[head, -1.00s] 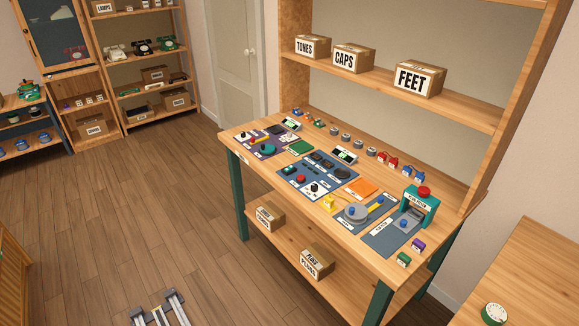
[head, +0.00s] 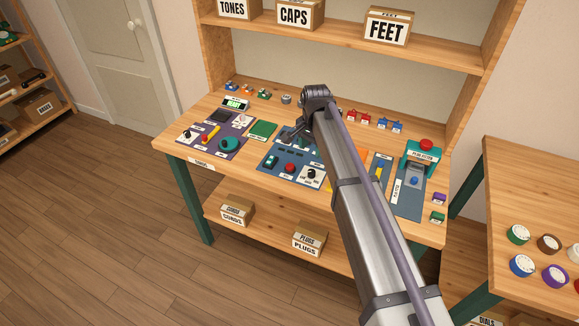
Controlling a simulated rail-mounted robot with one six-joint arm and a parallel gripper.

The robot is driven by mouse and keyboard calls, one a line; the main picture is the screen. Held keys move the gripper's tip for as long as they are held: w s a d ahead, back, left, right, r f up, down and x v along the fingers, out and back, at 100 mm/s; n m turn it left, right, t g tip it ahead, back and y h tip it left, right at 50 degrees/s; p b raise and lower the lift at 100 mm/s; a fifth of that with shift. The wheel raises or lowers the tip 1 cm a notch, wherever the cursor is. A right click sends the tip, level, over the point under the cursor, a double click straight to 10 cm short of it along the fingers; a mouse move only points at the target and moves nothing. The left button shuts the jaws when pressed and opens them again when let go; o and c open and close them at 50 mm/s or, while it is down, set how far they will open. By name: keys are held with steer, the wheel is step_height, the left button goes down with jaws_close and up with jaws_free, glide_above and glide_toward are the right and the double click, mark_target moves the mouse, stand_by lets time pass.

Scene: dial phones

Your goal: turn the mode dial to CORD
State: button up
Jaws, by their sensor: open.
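A black knob on a white plate (head: 312,174) sits at the front of the middle blue mat (head: 266,157) on the workbench. A similar dark knob on a white plate (head: 187,134) sits on the purple mat (head: 206,152) at the left. Their lettering is too small to read, so I cannot tell which is the mode dial. My arm hides part of the middle and right of the bench.
A red button (head: 290,168) is beside the middle knob. A lit display (head: 235,104) stands behind the purple mat. A teal press (head: 424,155) stands at the right. The shelf (head: 345,42) with boxes overhangs the back. Bare wood lies along the front edge.

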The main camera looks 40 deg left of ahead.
mark_target(312, 171)
steer(key=f+b, duration=1.1)
steer(key=shift+w+d, duration=0.15)
steer(key=shift+d, duration=0.15)
steer(key=shift+r, duration=0.1)
steer(key=c, duration=0.9)
